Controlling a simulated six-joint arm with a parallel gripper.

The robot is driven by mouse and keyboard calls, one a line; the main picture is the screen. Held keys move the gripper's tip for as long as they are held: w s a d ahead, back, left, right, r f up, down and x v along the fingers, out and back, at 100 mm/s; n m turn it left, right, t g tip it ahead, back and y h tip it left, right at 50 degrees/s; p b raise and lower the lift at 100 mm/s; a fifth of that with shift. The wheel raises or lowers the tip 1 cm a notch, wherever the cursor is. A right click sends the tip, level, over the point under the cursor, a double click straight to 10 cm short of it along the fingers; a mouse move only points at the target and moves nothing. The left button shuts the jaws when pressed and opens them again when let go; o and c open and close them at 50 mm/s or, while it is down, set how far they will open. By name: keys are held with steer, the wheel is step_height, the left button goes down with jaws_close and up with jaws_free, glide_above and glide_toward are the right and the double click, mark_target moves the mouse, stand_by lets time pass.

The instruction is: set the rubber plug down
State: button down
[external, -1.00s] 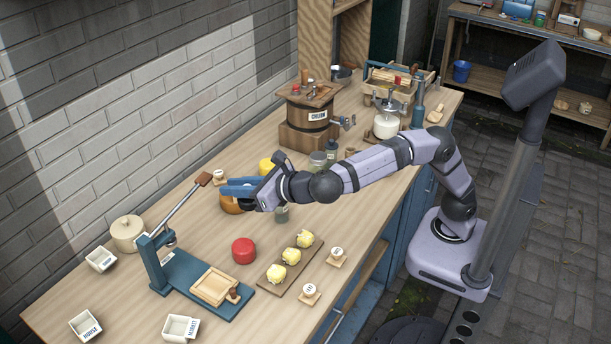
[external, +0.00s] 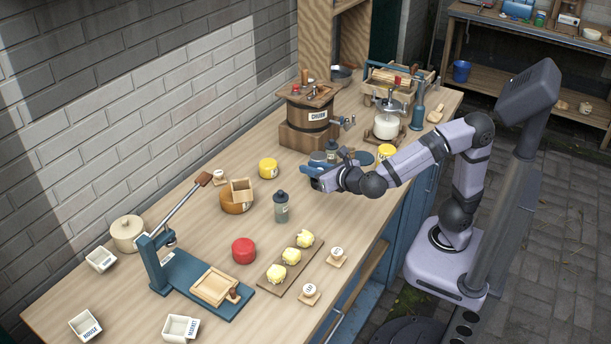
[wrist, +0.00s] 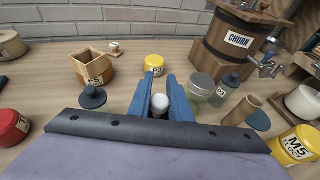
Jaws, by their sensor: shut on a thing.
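My gripper (external: 316,166) is low over the table in front of the churn, with its blue fingers pointing left in the external view. In the wrist view the two blue fingers (wrist: 160,95) are shut on a small pale grey, round-topped piece, the rubber plug (wrist: 160,104). Its lower part is hidden by the gripper body. In the external view the plug is too small or hidden to make out. I cannot tell whether it touches the table.
The churn (external: 307,112) stands behind my gripper. A glass jar (wrist: 201,84) is just right of the fingers, and a yellow tin (wrist: 155,65) lies beyond them. A grey bottle (external: 281,207) stands front left. Bare tabletop (external: 215,245) lies farther left.

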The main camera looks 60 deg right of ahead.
steer(key=shift+s+d+f+b, duration=0.1)
steer(key=shift+d+f+b, duration=0.1)
steer(key=shift+f, duration=1.45)
steer(key=shift+w+d+f+b, duration=0.1)
steer(key=shift+d+f+b, duration=0.05)
steer(key=shift+f, duration=1.5)
steer(key=shift+s+d+f+b, duration=0.1)
steer(key=shift+d+f+b, duration=0.1)
steer(key=shift+f, duration=1.45)
steer(key=shift+f, duration=0.2)
steer(key=c, duration=1.6)
jaws_free()
steer(key=shift+c, duration=0.2)
steer(key=shift+r, duration=0.15)
steer(key=shift+r, duration=0.15)
steer(key=v, duration=1.2)
steer(key=shift+a, duration=0.25)
